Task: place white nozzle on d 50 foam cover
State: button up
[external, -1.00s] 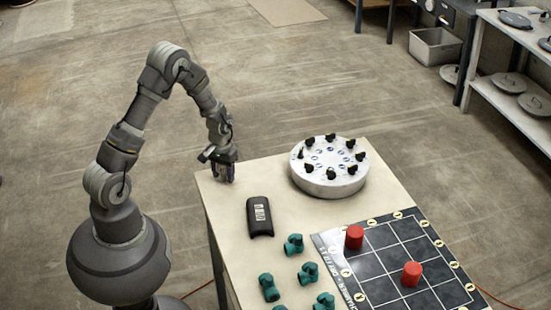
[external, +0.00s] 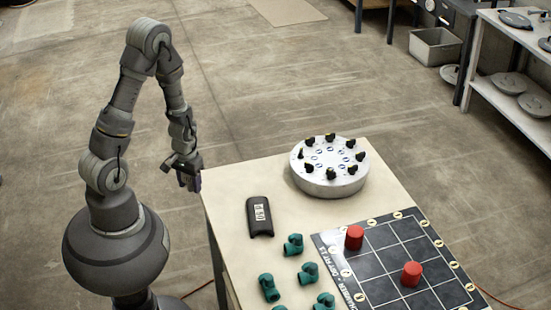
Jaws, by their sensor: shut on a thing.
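My gripper (external: 189,184) points down, just off the table's back left corner. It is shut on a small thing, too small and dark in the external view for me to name. I cannot make out a white nozzle for certain. A black curved cover (external: 259,217) with a pale label lies on the table, right of and nearer than my gripper. The label is too small to read, so I cannot tell whether it is the D 50 foam cover.
A round white drum (external: 326,183) with several black knobs stands at the table's back. Several green pipe fittings (external: 293,245) lie at the front. Two red cylinders (external: 354,238) stand on a dark grid mat (external: 382,238). The table top (external: 225,195) is bare at its back left.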

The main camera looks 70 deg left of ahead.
jog(key=shift+s+d+r, duration=0.1)
jog(key=shift+s+d, duration=0.3)
jog(key=shift+s, duration=0.3)
jog(key=w+d+r+p, duration=0.2)
jog(key=d+p, duration=0.1)
jog(key=d, duration=0.4)
jog(key=w+d+r+p, duration=0.2)
jog(key=d+p, duration=0.1)
jog(key=d, duration=0.4)
jog(key=b, duration=0.4)
send_over(260, 212)
jog(key=s, duration=0.2)
jog(key=shift+f, duration=0.9)
jog(key=shift+w, duration=0.7)
jog(key=shift+w+f+b, duration=0.2)
jog(key=shift+w+b, duration=0.1)
notch_tip(260, 212, down, 3)
jog(key=shift+f+b, duration=0.15)
jog(key=shift+b, duration=0.55)
